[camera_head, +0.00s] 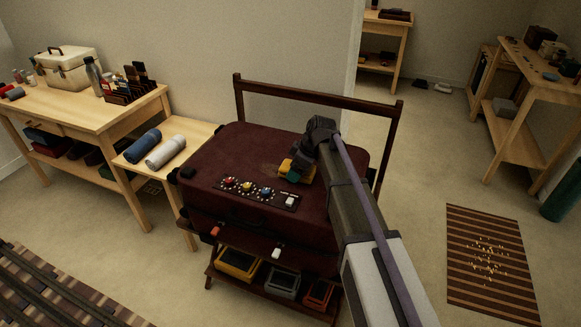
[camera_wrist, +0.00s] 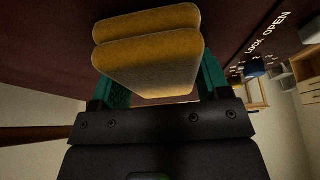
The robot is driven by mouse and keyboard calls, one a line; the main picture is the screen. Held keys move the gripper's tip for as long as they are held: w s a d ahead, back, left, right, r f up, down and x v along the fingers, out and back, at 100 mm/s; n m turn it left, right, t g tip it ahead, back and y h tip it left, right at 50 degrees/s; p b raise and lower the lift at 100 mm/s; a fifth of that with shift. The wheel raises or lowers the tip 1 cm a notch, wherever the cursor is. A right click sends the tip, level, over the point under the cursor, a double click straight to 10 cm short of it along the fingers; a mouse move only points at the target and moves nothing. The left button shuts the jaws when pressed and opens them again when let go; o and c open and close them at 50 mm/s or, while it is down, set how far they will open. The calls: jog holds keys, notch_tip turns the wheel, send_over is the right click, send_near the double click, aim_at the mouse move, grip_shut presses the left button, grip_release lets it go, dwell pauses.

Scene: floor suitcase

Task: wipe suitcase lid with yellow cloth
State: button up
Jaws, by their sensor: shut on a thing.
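The dark red suitcase (camera_head: 225,160) lies flat on a wooden stand, its lid facing up. A paler, dusty-looking patch shows on the lid just left of my gripper. My gripper (camera_head: 296,174) is over the middle right of the lid, shut on the yellow cloth (camera_head: 289,165). In the wrist view the cloth (camera_wrist: 150,50) is a thick folded pad between the teal fingers, close to the dark red lid (camera_wrist: 50,40). I cannot tell whether the cloth touches the lid.
A dark control panel (camera_head: 258,192) with coloured knobs and a white switch sits along the lid's front. The stand's rail (camera_head: 315,97) rises behind. A side table (camera_head: 195,132) with blue and white rolls stands left. Colourful bins (camera_head: 238,264) sit below the suitcase.

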aim_at(265, 168)
jog(key=shift+d, duration=0.2)
jog(key=shift+w+a, duration=0.3)
jog(key=shift+a, duration=0.2)
jog(key=shift+w+a, duration=0.9)
jog(key=shift+a, duration=1)
jog(key=shift+w+a, duration=0.9)
jog(key=shift+a, duration=1.05)
jog(key=shift+w+a, duration=0.9)
jog(key=shift+a, duration=1)
jog(key=shift+f, duration=0.1)
jog(key=shift+s+d+f, duration=0.1)
jog(key=shift+s+d, duration=0.4)
jog(key=shift+d, duration=0.25)
jog(key=shift+s+d+f, duration=0.1)
jog(key=shift+s+d, duration=0.4)
jog(key=shift+d, duration=0.2)
jog(key=shift+s+d+r, duration=0.1)
jog(key=shift+s+d, duration=0.6)
jog(key=shift+d, duration=0.95)
jog(key=shift+s+d+r, duration=0.1)
jog(key=shift+s+d, duration=0.55)
jog(key=shift+d, duration=1.05)
jog(key=shift+s+d+r, duration=0.1)
jog(key=shift+s+d, duration=0.6)
jog(key=shift+d, duration=0.95)
jog(key=shift+f, duration=0.1)
jog(key=shift+a, duration=0.1)
